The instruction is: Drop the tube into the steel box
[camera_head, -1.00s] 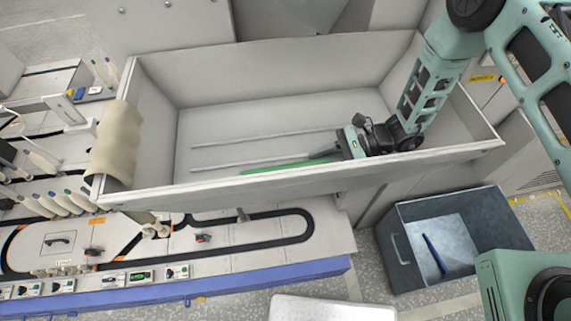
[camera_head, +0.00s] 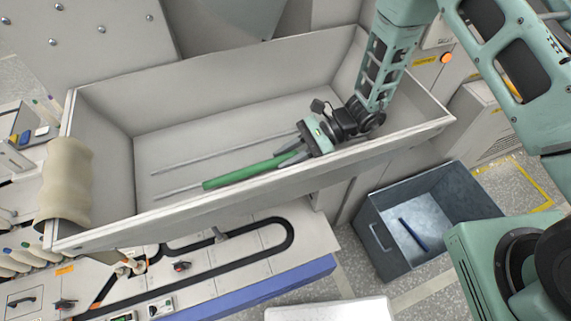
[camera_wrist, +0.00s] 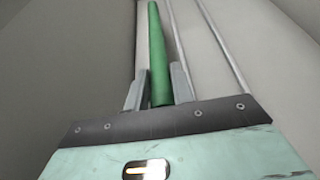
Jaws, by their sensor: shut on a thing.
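A green tube (camera_head: 240,172) is held in my gripper (camera_head: 295,154) inside the large grey tray, near the tray's front wall. In the wrist view the tube (camera_wrist: 157,50) stands out lengthwise from between the two fingers of my gripper (camera_wrist: 158,88), which are shut on its near end. The steel box (camera_head: 370,201) stands on the floor at the lower right, open at the top. A dark blue tube (camera_head: 413,235) lies on its bottom.
The grey tray (camera_head: 120,228) has raised walls around my gripper, and thin rails run along its floor. A beige roll (camera_head: 66,183) hangs over its left wall. A white surface (camera_head: 330,310) is at the bottom.

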